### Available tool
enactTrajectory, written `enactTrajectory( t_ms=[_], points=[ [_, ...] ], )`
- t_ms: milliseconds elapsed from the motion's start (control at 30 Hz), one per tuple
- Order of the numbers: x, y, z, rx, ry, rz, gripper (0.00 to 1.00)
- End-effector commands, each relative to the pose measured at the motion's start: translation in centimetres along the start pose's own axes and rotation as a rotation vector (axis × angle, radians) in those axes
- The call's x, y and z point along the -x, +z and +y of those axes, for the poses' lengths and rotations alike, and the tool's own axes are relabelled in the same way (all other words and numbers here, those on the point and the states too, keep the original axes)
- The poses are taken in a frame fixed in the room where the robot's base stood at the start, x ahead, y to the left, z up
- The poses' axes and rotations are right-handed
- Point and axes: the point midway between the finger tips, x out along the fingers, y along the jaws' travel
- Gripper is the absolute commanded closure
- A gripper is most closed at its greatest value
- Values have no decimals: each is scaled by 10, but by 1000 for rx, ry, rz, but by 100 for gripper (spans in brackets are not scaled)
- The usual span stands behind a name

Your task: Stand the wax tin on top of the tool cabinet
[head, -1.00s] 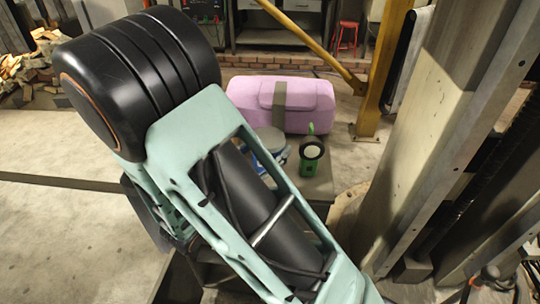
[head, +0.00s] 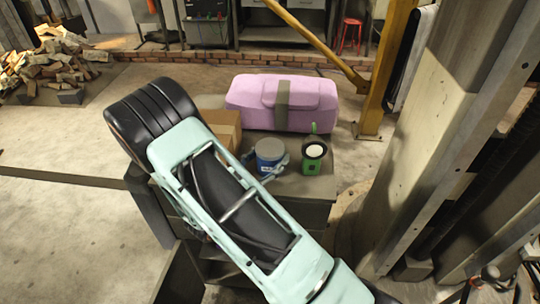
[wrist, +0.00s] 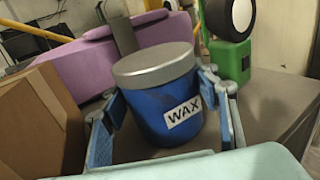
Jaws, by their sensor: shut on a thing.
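The wax tin (head: 268,158) is a blue can with a grey lid, standing over the grey top of the tool cabinet (head: 305,188). In the wrist view the tin (wrist: 155,92) shows its white WAX label and leans a little in the picture. My gripper (head: 270,166) has a finger on each side of the tin and is shut on it; both fingers also show in the wrist view (wrist: 165,118). The tin's base is low over the cabinet top (wrist: 265,105); I cannot tell whether it touches.
A brown cardboard box (head: 222,128) is left of the tin. A green device with a round white face (head: 313,156) is close on its right. A pink case (head: 283,103) lies behind. A concrete column (head: 430,150) rises at right. Some bare cabinet top is in front.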

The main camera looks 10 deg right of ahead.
Motion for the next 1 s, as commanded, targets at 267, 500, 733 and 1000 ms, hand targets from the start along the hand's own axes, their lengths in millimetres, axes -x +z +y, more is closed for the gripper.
enactTrajectory(
  t_ms=[267,500,733,1000],
  points=[
    [0,0,0,-2,-1,-3,83],
    [0,-4,0,-1,0,0,37],
    [0,-3,0,-1,0,0,37],
    [4,-1,2,-1,-5,0,37]
  ],
)
